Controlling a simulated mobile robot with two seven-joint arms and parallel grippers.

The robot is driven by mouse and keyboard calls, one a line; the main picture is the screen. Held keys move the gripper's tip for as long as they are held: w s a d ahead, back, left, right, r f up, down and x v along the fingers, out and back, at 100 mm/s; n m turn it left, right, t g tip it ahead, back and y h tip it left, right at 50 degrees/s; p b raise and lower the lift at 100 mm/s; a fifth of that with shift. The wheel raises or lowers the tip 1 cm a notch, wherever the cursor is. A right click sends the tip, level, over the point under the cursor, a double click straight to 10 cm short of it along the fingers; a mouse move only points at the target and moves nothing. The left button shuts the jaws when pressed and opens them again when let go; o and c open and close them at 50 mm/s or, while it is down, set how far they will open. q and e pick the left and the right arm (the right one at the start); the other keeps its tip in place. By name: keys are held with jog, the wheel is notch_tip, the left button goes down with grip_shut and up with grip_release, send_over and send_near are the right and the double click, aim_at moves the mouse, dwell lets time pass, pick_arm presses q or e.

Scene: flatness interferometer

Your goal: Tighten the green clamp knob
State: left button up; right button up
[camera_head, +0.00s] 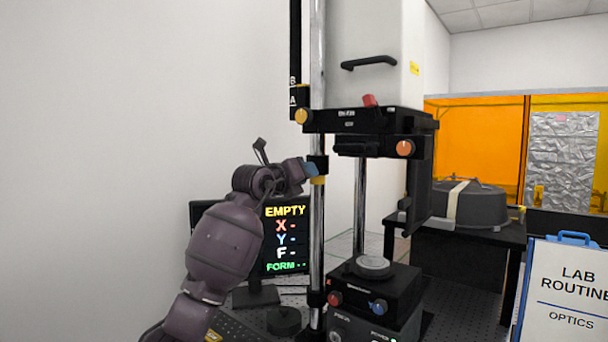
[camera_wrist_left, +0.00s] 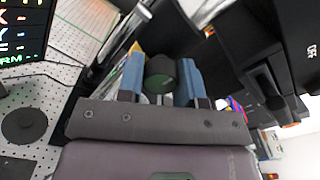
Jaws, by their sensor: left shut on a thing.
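The green clamp knob (camera_wrist_left: 161,73) shows in the left wrist view as a dark, round cylinder with a green tint. It sits between the two blue fingers of my left gripper (camera_wrist_left: 160,86), which is shut on it. In the head view my left gripper (camera_head: 313,168) is at the chrome column (camera_head: 317,215) of the interferometer, beside a black collar with a yellow part below. The knob is hidden there behind the fingers. My right gripper is in neither view.
The interferometer head (camera_head: 365,121) carries yellow, red and orange knobs. A black base (camera_head: 375,290) with red and blue knobs holds a round grey disc (camera_head: 373,266). A monitor (camera_head: 286,240) reading EMPTY stands behind my left arm. A dark puck (camera_head: 284,321) lies on the perforated table.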

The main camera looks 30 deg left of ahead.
pick_arm(q)
jog(key=shift+r, duration=0.15)
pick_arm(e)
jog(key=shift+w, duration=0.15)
pick_arm(q)
jog(key=o, duration=0.9)
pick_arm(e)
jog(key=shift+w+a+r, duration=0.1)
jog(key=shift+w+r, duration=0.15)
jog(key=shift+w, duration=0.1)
pick_arm(q)
jog(key=s, duration=0.3)
jog(key=s+b, duration=0.1)
jog(key=s, duration=0.3)
jog(key=s+a, duration=0.1)
jog(key=s, duration=0.3)
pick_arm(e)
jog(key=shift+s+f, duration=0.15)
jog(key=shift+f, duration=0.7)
pick_arm(q)
jog(key=shift+w, duration=0.1)
jog(key=shift+d, duration=0.1)
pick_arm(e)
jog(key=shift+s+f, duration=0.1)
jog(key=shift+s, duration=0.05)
